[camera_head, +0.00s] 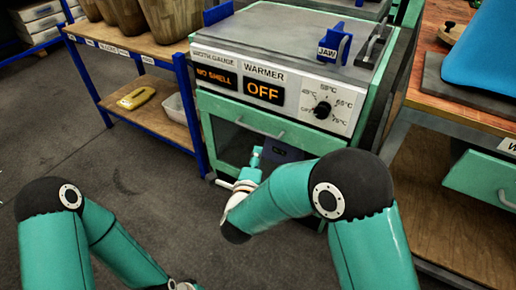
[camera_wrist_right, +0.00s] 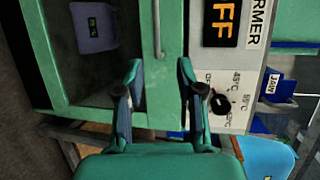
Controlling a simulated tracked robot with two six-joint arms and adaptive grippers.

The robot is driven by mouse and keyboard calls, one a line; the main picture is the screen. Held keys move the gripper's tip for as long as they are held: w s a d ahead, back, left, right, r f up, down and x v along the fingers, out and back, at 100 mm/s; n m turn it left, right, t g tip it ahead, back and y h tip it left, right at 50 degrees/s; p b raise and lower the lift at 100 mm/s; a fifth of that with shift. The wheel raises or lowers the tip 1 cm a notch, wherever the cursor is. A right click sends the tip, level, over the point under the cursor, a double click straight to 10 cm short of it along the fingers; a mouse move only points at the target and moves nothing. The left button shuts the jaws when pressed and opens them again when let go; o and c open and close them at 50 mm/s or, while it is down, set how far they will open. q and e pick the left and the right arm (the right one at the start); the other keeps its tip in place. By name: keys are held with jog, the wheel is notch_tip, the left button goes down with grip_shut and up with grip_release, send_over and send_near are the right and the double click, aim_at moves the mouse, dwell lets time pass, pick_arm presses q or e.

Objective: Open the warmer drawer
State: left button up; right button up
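The warmer is a cabinet with a panel (camera_head: 275,88) reading WARMER and OFF. Its drawer (camera_head: 218,128) below has a green front with a dark window and a pale bar handle (camera_head: 250,129). In the right wrist view the handle (camera_wrist_right: 157,28) runs upright ahead of the fingers. My right gripper (camera_head: 256,156) is in front of the drawer, below the handle. In the wrist view its two fingers (camera_wrist_right: 160,72) are spread with nothing between them, and the handle lies beyond the tips.
A temperature knob (camera_head: 322,110) is on the panel's right. A blue-legged shelf (camera_head: 150,105) stands at the left with wooden containers on top. A wooden bench (camera_head: 450,100) with a green drawer (camera_head: 482,178) stands close at the right. The floor at left is clear.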

aim_at(258, 132)
pick_arm(q)
notch_tip(258, 132, down, 4)
jog(key=b, duration=0.3)
pick_arm(e)
jog(key=shift+y, duration=0.3)
jog(key=x, duration=0.5)
jog(key=a+x, duration=0.1)
jog(key=x, duration=1)
jog(key=shift+w+a+f, duration=0.2)
jog(key=shift+f, duration=0.1)
grip_shut()
